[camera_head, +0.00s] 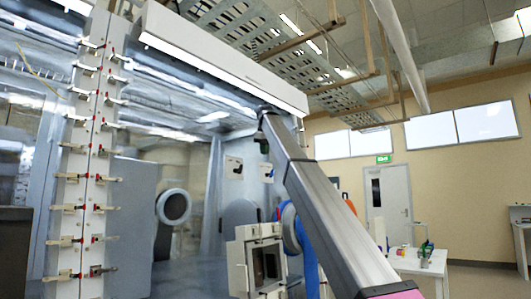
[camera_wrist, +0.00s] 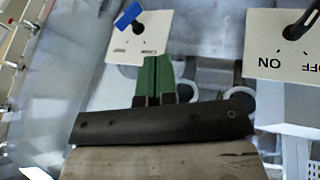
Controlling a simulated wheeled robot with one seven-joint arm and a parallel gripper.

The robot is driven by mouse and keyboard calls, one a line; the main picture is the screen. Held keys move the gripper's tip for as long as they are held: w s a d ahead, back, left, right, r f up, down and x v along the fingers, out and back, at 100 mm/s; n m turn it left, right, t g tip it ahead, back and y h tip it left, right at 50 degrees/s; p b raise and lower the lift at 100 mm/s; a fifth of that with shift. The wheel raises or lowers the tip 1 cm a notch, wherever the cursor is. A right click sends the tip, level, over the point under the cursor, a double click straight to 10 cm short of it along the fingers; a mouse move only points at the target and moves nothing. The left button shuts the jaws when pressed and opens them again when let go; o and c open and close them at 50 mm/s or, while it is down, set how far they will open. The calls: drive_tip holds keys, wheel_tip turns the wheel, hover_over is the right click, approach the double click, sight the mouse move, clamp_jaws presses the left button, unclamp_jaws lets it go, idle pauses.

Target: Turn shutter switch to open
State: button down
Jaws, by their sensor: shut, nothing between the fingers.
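Two white switch plates show in the wrist view. The left plate (camera_wrist: 152,30) has a small dark knob (camera_wrist: 138,27) and a blue piece beside it; its markings are too small to read. The right plate (camera_wrist: 277,68) has a black knob (camera_wrist: 300,26) and the words ON and OFF. I cannot tell which is the shutter switch. My gripper (camera_wrist: 154,60) has green fingertips, shut and empty, overlapping the left plate's lower edge in the picture; contact cannot be told.
A round port (camera_head: 173,206) is in the glovebox front, left of the plates. A pale box-like chamber (camera_head: 240,262) with an open door stands below them. Clamp-lined posts (camera_head: 88,180) rise at left. A white table (camera_head: 420,262) stands at right.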

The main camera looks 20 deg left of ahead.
sight(272, 173)
drive_tip(key=shift+w+d+f, duration=0.1)
drive_tip(key=shift+w+f, duration=0.85)
drive_tip(key=shift+f, duration=0.5)
drive_tip(key=shift+w+d+f, duration=0.1)
drive_tip(key=shift+w+f, duration=0.85)
drive_tip(key=shift+f, duration=0.5)
drive_tip(key=shift+w+d+f, duration=0.1)
drive_tip(key=shift+w+f, duration=0.85)
drive_tip(key=shift+f, duration=0.5)
drive_tip(key=shift+s+f+t, duration=0.1)
drive_tip(key=shift+t, duration=0.4)
drive_tip(key=shift+f+n+t+h, duration=0.15)
drive_tip(key=shift+n+t+h, duration=0.25)
drive_tip(key=shift+t, duration=0.5)
